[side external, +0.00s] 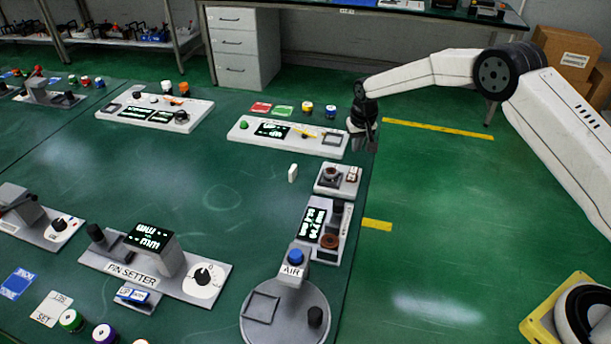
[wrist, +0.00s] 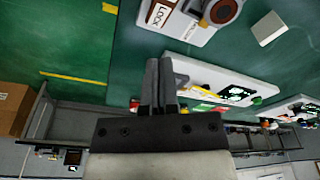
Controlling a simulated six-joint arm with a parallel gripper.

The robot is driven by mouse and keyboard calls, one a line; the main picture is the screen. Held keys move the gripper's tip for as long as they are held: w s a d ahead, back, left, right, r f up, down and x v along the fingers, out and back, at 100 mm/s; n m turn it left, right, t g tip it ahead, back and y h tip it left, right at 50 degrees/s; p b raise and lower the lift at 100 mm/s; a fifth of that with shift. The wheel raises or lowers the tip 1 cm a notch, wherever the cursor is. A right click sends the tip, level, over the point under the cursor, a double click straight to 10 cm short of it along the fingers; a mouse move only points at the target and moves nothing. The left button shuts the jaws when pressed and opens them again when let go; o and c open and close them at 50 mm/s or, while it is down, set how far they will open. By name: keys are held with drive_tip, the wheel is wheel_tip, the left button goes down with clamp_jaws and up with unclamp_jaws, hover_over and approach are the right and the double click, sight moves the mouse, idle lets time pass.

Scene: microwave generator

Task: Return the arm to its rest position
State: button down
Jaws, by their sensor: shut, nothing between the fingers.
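My gripper (side external: 372,138) hangs at the table's right edge in the side external view, beside the white panel with a green button and screen (side external: 287,135). In the wrist view my gripper (wrist: 160,65) has its two fingers together, with nothing between them. The fingers overlap the near end of the same white panel (wrist: 225,84) in that view. I cannot tell from these views whether they touch it.
A small panel with a dark knob (side external: 338,180) and a white block (side external: 293,173) lie near the gripper. A round AIR station (side external: 285,312) and PIN SETTER (side external: 150,265) stand toward the front. Cardboard boxes (side external: 568,52) stand behind my arm. The floor right of the table is mostly clear.

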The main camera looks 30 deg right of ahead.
drive_tip(key=shift+r, duration=0.15)
drive_tip(key=s+a+r+n, duration=0.1)
drive_tip(key=s+r, duration=0.3)
drive_tip(key=s, duration=0.3)
drive_tip(key=s+r+n, duration=0.1)
drive_tip(key=s+r, duration=0.3)
drive_tip(key=s, duration=0.3)
drive_tip(key=s+a+r+n, duration=0.1)
drive_tip(key=s, duration=1.9)
drive_tip(key=shift+r+t, duration=0.2)
drive_tip(key=shift+t, duration=0.2)
